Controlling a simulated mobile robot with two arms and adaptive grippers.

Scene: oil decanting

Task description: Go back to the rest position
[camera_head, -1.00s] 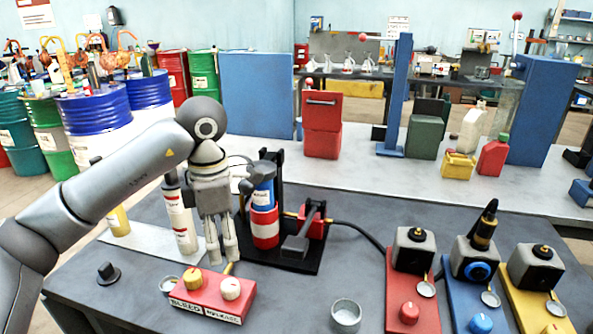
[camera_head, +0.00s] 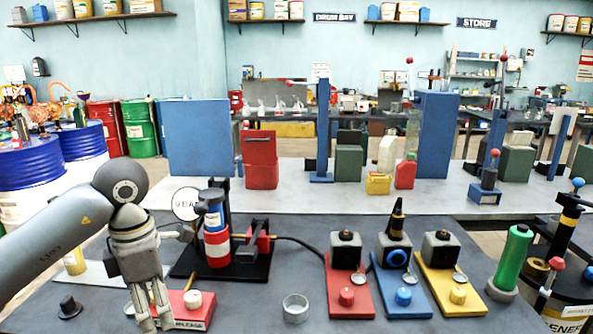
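My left gripper (camera_head: 154,327) points down at the lower left of the head view, its arm coming in from the left edge. Its two fingers are apart with a gap between them, and nothing is held. My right gripper is not in view.
A red-and-blue bottle (camera_head: 216,245) stands on a black press stand right of my gripper. A metal cup (camera_head: 295,308), the red (camera_head: 341,289), blue and yellow stations and a green-handled tool (camera_head: 512,258) stand further right. A black knob (camera_head: 69,307) is at left.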

